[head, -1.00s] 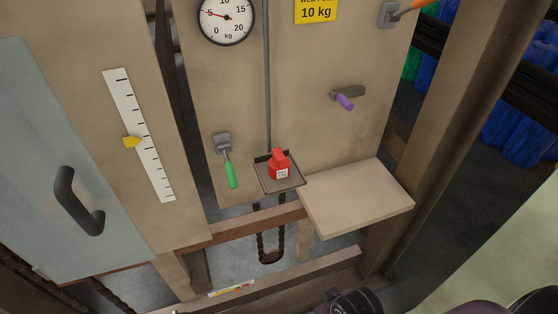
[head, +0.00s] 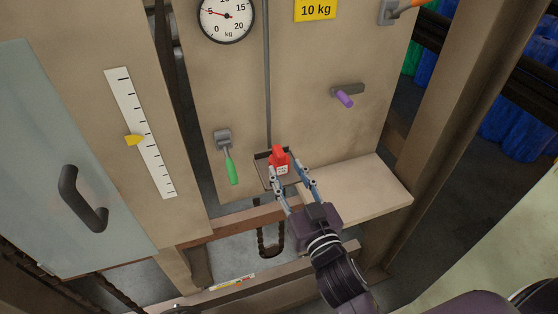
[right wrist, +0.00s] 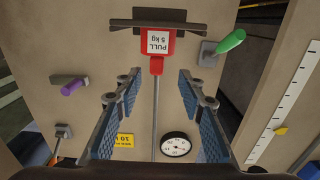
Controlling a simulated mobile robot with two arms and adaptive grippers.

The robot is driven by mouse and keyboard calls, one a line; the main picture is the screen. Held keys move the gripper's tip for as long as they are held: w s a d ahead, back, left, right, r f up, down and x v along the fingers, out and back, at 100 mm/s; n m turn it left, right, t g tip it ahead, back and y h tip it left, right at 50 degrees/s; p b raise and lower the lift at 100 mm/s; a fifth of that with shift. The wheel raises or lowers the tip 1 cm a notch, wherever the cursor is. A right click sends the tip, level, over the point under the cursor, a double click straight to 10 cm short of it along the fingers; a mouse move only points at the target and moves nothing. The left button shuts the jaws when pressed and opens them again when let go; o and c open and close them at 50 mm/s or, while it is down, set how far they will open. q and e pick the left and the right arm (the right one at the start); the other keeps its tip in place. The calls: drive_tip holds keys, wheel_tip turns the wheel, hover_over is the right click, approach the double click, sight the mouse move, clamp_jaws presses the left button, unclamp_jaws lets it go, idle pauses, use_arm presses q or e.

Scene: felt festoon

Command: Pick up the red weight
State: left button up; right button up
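The red weight (head: 279,157) sits on a small dark tray (head: 262,170) that hangs in front of the beige panel. In the right wrist view the weight (right wrist: 157,42) appears upside down, with a white label reading "PULL 5 kg". My right gripper (head: 288,176) is open, its two fingers apart in front of the weight. In the right wrist view the gap between the fingers (right wrist: 158,85) is empty, and the weight's narrow red end lies just beyond the fingertips. The fingers partly cover the tray in the head view. My left gripper is not in view.
A beige shelf (head: 355,190) is right of the tray. A green-handled lever (head: 231,170) is to its left, and a purple-handled lever (head: 344,98) is up right. A round kg dial (head: 226,15) is above. A chain loop (head: 270,240) hangs below.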

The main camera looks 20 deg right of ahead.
sight(282, 159)
drive_tip(key=w+p, duration=0.2)
drive_tip(key=w, duration=0.5)
drive_tip(key=shift+d+r+p, duration=0.1)
drive_tip(key=shift+p, duration=0.25)
drive_tip(key=shift+w, duration=0.3)
drive_tip(key=shift+c, duration=0.4)
clamp_jaws()
